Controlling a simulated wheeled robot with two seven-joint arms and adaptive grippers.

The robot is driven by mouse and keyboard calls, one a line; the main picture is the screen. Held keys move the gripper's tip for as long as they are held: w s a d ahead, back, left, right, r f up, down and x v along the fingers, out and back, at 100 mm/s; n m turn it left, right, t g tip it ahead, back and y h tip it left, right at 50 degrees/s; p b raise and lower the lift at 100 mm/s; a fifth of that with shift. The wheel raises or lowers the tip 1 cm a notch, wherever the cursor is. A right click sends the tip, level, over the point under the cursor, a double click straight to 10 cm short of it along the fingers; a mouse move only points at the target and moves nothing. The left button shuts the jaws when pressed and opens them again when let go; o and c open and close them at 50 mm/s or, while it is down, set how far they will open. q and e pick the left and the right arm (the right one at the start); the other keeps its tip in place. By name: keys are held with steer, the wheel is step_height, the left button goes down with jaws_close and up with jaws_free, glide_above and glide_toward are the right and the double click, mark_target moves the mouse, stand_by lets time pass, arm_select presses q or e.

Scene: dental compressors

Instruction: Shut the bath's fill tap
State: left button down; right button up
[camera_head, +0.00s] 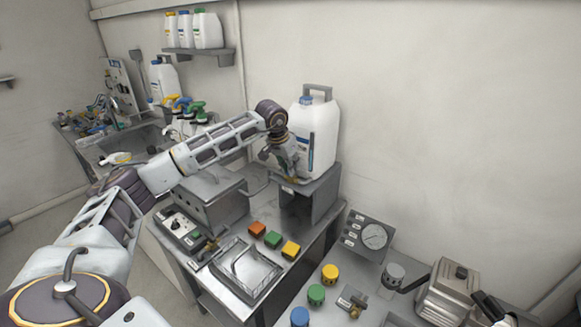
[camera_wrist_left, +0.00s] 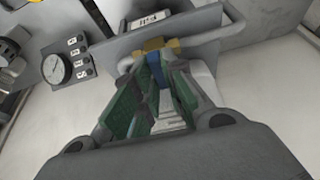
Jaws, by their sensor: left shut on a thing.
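The fill tap shows in the left wrist view as a brass body (camera_wrist_left: 160,46) with a blue handle (camera_wrist_left: 155,72), fixed by the grey stand's front. My left gripper (camera_head: 287,172) is at the stand, in front of the white jug. In the left wrist view its green-padded fingers (camera_wrist_left: 155,88) are on both sides of the blue handle, shut on it. In the head view the gripper hides most of the tap. The bath looks to be the steel box (camera_head: 212,198) left of the stand. My right gripper is not in view.
The white jug (camera_head: 322,130) stands on the grey stand (camera_head: 325,190). Orange, green and yellow blocks (camera_head: 273,239) and a steel tray (camera_head: 243,283) are in front. A gauge panel (camera_head: 370,236) and several coloured knobs are at right. Spray bottles (camera_head: 185,115) stand behind my left arm.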

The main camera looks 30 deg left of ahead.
arm_select(q)
steer(key=c, duration=1.8)
jaws_free()
steer(key=shift+o, duration=0.2)
steer(key=v, duration=1.2)
